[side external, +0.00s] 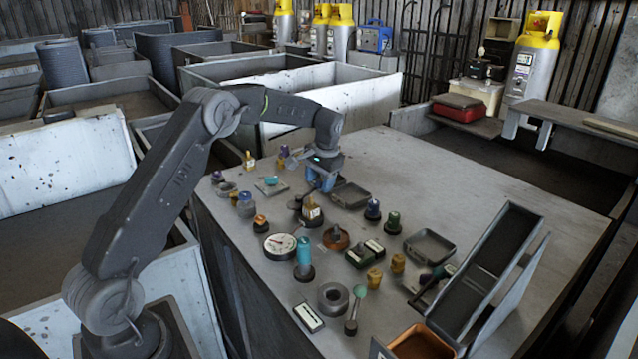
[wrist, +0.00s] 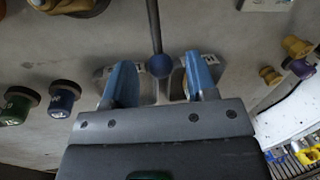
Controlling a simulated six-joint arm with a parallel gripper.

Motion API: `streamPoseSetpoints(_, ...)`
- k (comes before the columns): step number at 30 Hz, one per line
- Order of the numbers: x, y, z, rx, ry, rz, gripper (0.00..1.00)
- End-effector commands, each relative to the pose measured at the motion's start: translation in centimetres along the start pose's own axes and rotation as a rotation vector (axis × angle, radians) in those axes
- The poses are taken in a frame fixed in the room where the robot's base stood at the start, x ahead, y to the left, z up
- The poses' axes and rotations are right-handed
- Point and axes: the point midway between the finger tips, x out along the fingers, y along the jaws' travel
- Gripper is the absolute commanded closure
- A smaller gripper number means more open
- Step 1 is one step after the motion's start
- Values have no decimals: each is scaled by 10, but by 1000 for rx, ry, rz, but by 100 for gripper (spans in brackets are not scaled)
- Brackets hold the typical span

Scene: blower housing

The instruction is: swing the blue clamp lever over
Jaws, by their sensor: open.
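The blue clamp lever (wrist: 160,66) shows in the wrist view as a thin dark rod with a blue ball knob at its near end. The rod runs up to the top edge of that view. My gripper (wrist: 160,80) is open, with one blue finger on each side of the knob. Gaps show between the knob and both fingers. In the side view my gripper (side external: 320,183) points down low over the far part of the bench. The lever is hard to make out there, and its base is not clear.
Many small parts crowd the bench (side external: 480,195). A black tray (side external: 350,196) stands just right of my gripper, and an amber bottle (side external: 311,210) stands in front. A round dial (side external: 280,245) lies nearer. The bench's far right is clear.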

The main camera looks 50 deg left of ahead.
Motion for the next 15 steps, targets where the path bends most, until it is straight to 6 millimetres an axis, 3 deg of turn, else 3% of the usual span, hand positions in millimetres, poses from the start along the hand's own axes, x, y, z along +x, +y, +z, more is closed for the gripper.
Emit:
streamPoseSetpoints(4, 10, 0, 0, 0, -1, 0, 48)
streamPoseSetpoints(13, 12, 0, 0, 0, 0, 0, 48)
streamPoseSetpoints(15, 11, 0, 0, 0, 0, 0, 55)
